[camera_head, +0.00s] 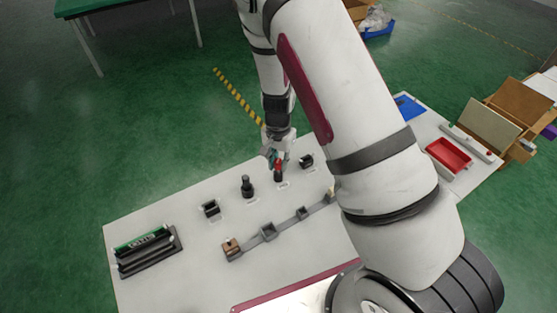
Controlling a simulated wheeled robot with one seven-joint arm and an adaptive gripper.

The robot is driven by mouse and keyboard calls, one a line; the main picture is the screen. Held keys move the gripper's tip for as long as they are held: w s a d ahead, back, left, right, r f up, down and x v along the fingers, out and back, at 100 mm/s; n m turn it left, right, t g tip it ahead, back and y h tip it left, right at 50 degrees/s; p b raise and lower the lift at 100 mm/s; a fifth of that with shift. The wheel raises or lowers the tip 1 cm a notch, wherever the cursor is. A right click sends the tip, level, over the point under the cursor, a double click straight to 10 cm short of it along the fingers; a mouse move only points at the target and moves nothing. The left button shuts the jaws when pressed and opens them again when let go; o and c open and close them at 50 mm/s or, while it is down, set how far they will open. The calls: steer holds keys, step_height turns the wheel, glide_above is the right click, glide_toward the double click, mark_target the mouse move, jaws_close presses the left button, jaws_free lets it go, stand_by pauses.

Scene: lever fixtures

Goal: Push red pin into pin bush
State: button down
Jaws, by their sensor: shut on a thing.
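My gripper (277,160) points down over the far side of the white table, just right of the picture's middle. It is shut on the red pin (278,167), whose red top shows between the fingers. A dark lower part shows beneath the red, close to the table top. A black block-like piece (306,161) stands right beside it, apart from the gripper. I cannot tell which of the small fixtures is the pin bush. The pin's lower tip is too small to make out.
A black knobbed piece (247,186) and a black open block (210,209) stand left of the gripper. A grey bar with square holders (268,231) runs along the front. A black rack (146,250) sits far left, a red tray (448,155) far right.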

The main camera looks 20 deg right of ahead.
mark_target(278, 160)
steer(key=shift+f, duration=0.6)
steer(key=c, duration=1.3)
jaws_free()
steer(key=shift+c, duration=0.2)
step_height(278, 160, up, 12)
